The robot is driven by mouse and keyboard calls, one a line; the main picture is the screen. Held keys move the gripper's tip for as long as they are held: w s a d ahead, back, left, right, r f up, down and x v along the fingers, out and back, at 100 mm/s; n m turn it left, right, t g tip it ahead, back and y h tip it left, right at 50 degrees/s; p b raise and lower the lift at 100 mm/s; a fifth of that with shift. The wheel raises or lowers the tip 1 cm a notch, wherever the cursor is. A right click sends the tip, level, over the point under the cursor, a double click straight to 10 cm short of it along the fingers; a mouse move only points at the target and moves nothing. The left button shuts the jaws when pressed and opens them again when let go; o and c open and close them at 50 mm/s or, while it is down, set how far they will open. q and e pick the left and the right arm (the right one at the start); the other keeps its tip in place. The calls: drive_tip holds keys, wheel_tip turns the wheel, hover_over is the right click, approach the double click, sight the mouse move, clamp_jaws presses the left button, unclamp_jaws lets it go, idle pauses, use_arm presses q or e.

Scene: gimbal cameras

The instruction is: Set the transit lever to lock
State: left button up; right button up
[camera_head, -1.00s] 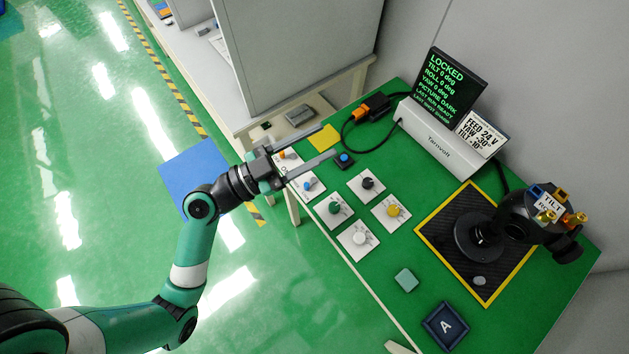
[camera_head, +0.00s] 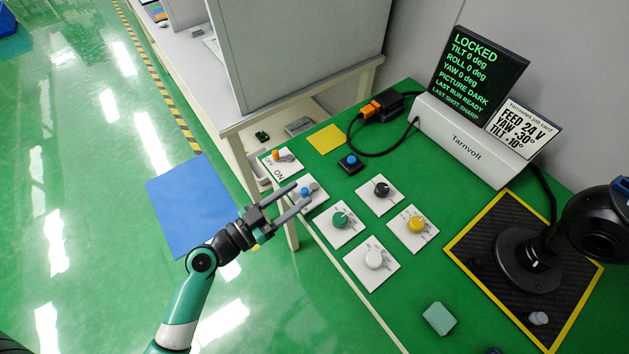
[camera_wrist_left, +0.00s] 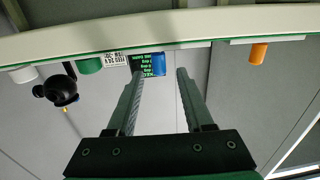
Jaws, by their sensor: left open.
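A blue-capped control (camera_head: 306,191) sits on a small white plate near the table's left edge; its lettering is too small to read, so I cannot confirm it is the transit lever. My left gripper (camera_head: 304,193) is open, its fingertips on either side of the blue control in the head view; contact cannot be told. In the left wrist view, the blue control (camera_wrist_left: 162,65) shows between the open fingers (camera_wrist_left: 159,72). The display (camera_head: 475,70) reads LOCKED, with tilt, roll and yaw at 0 deg. My right gripper is not in view.
Beside it stand an orange ON/OFF switch (camera_head: 283,156) and green (camera_head: 341,219), black (camera_head: 382,190), yellow (camera_head: 416,224) and white (camera_head: 374,259) knobs. A blue button (camera_head: 351,161) is farther back. The gimbal camera (camera_head: 596,222) is on a yellow-edged mat at right.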

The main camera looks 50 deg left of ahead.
sight(315, 189)
use_arm(q)
drive_tip(key=w, duration=0.6)
drive_tip(key=shift+w+d, duration=0.15)
drive_tip(key=shift+d, duration=0.1)
clamp_jaws()
